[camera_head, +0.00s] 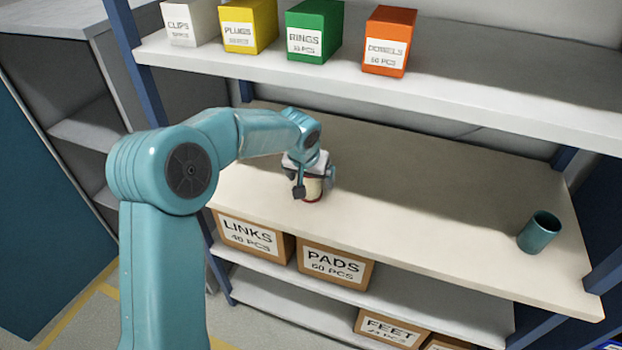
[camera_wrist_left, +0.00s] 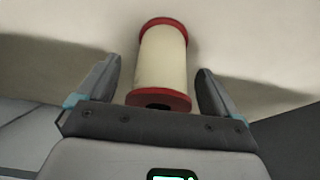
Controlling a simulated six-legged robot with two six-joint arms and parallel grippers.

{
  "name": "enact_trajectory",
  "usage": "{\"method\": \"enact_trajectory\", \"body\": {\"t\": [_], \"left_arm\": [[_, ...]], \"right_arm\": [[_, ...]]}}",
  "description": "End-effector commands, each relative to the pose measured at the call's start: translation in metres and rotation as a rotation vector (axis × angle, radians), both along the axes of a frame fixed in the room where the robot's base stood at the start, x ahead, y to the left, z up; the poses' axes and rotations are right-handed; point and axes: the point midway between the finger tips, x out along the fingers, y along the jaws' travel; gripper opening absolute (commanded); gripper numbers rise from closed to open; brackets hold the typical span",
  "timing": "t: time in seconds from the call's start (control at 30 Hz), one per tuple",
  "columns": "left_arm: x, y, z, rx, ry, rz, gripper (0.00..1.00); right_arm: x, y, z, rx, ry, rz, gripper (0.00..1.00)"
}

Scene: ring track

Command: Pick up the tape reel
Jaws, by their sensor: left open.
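The tape reel (camera_wrist_left: 163,62) is a cream cylinder with red rims at both ends. In the left wrist view it lies between the two fingers of my left gripper (camera_wrist_left: 160,85), with a gap showing on each side. The gripper is open around it. In the head view the reel (camera_head: 313,188) stands on the middle shelf, partly hidden by my left gripper (camera_head: 315,183). My right gripper is not in view.
A teal cup (camera_head: 539,232) stands at the right of the middle shelf (camera_head: 430,210). The upper shelf (camera_head: 480,95) holds a white, a yellow, a green and an orange box (camera_head: 389,42). Cardboard boxes, including PADS (camera_head: 335,268), sit below. The middle shelf is clear between reel and cup.

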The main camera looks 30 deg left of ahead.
Motion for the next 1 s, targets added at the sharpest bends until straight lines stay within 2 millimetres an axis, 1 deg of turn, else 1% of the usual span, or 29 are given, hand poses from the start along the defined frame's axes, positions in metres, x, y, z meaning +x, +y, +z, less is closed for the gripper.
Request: {"method": "enact_trajectory", "body": {"t": [0.1, 0.3, 0.33, 0.37, 0.4, 0.47, 0.5, 0.83, 0.93, 1.0], "left_arm": [[0.004, 0.001, -0.008, 0.000, 0.000, 0.001, 0.94], [0.004, 0.001, -0.009, -0.001, -0.001, 0.001, 0.94], [0.004, 0.001, -0.009, -0.001, -0.001, 0.001, 0.88], [0.004, 0.001, -0.009, -0.001, -0.001, 0.001, 0.78], [0.004, 0.001, -0.009, -0.001, -0.001, 0.001, 0.65], [0.004, 0.001, -0.009, -0.001, -0.001, 0.001, 0.45], [0.004, 0.001, -0.009, -0.001, -0.001, 0.001, 0.33], [0.004, 0.001, -0.006, 0.000, -0.002, 0.001, 0.33], [0.005, 0.001, 0.000, 0.000, -0.003, 0.002, 0.33], [0.005, 0.001, 0.008, 0.000, -0.006, 0.001, 0.33]], "right_arm": [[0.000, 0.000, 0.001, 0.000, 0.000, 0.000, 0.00], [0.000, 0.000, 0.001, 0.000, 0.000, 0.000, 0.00], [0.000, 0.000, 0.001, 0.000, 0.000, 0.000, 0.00], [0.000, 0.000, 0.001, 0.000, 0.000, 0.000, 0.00], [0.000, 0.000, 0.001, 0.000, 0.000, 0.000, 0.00], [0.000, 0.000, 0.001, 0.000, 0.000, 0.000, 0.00], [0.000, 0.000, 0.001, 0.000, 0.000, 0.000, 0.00], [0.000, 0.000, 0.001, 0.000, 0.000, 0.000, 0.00], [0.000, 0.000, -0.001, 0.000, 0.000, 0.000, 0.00], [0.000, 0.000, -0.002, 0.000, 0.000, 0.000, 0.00]]}}
